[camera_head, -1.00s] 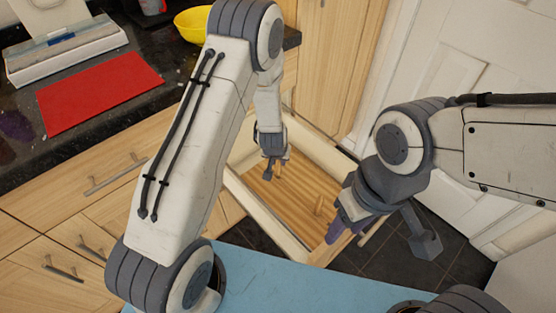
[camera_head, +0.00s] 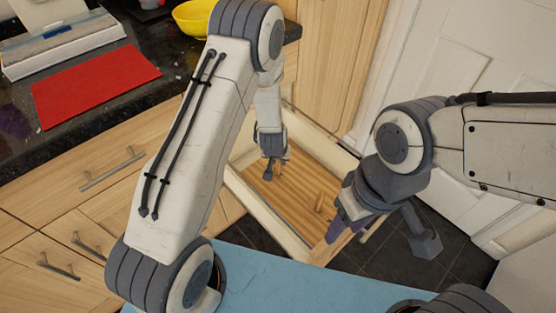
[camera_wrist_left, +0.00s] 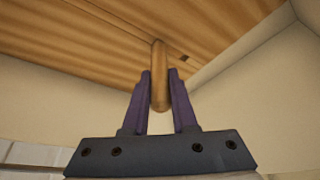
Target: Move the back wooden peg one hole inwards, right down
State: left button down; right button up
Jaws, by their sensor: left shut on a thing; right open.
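My left gripper (camera_head: 271,172) is over the far part of a wooden board (camera_head: 294,206) inside a pale frame. In the left wrist view the gripper (camera_wrist_left: 160,78) is shut on the back wooden peg (camera_wrist_left: 159,92), a round-ended light wood rod between the purple fingers. The peg's far end meets the board in that view; I cannot tell whether it sits in a hole. A second wooden peg (camera_head: 319,203) stands nearer on the board. My right gripper (camera_head: 340,226) is open and empty at the board's right side.
The frame's pale rails (camera_head: 264,214) surround the board. Wooden cabinets and drawers (camera_head: 75,215) stand at the left under a dark counter with a red mat (camera_head: 95,84) and yellow bowl (camera_head: 194,18). A white door (camera_head: 470,90) is behind on the right.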

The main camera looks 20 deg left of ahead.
pick_arm(q)
jog(key=shift+f, duration=0.25)
jog(key=c, duration=0.6)
grip_release()
jog(key=p+v, duration=0.2)
jog(key=v, duration=0.8)
jog(key=shift+r+p, duration=0.25)
jog(key=shift+p, duration=0.15)
